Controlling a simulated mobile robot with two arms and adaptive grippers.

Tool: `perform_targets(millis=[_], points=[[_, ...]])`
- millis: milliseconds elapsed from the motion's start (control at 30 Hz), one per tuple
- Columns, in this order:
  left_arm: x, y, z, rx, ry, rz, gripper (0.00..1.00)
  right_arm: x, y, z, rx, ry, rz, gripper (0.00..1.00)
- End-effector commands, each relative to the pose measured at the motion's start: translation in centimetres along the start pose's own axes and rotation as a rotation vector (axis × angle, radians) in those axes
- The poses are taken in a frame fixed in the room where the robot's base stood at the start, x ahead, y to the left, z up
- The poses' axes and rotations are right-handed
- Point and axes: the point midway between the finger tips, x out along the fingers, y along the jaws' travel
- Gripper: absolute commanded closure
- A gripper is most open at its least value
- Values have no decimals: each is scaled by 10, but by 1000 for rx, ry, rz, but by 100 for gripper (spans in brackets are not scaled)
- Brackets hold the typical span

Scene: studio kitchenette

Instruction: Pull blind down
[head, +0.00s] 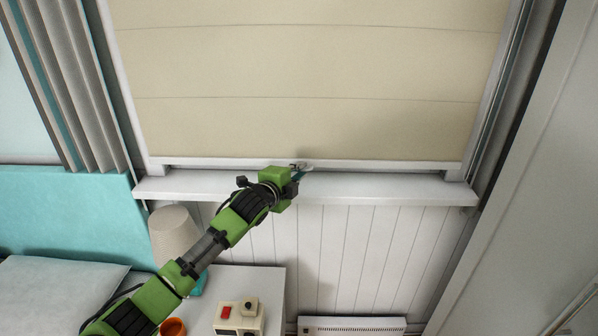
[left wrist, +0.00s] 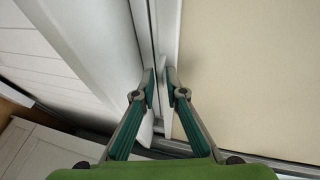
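The cream blind (head: 320,75) hangs over most of the window, with faint horizontal seams. Its white bottom bar (head: 400,165) is just above the white sill (head: 380,188). My left gripper (head: 301,172) is at the bar's middle, low in front of it. In the left wrist view the blind (left wrist: 255,65) fills the right side. My left gripper's teal fingers (left wrist: 159,82) converge to a narrow gap along the white edge strips. Whether they pinch the bar or a small pull on it is unclear. My right gripper is out of view.
A grey-beige lamp (head: 174,238) and a white cabinet (head: 262,288) stand below the sill at left. A small device (head: 238,316) and orange cup (head: 173,327) are nearby. A white radiator (head: 352,326) is below. Grey curtains (head: 70,80) hang left.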

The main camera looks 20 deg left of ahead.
Motion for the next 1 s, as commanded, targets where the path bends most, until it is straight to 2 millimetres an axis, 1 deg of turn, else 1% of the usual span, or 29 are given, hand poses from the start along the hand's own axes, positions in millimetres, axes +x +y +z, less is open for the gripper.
perform_targets(millis=[100,133,167,200,367,433,633,700,967,1000], points=[[0,0,0,0,0,0,88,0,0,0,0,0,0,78],[0,0,0,0,0,0,91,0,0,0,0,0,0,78],[0,0,0,0,0,0,99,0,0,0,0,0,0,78],[0,0,0,0,0,0,100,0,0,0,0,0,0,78],[0,1,0,-1,0,0,100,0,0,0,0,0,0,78],[1,6,0,-1,0,2,100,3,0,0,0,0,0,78],[9,40,4,-3,-1,5,100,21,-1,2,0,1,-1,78],[11,47,5,-3,0,5,100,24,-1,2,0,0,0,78],[11,49,5,-5,0,8,100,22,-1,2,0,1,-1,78],[11,49,5,-5,0,9,92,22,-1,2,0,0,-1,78]])
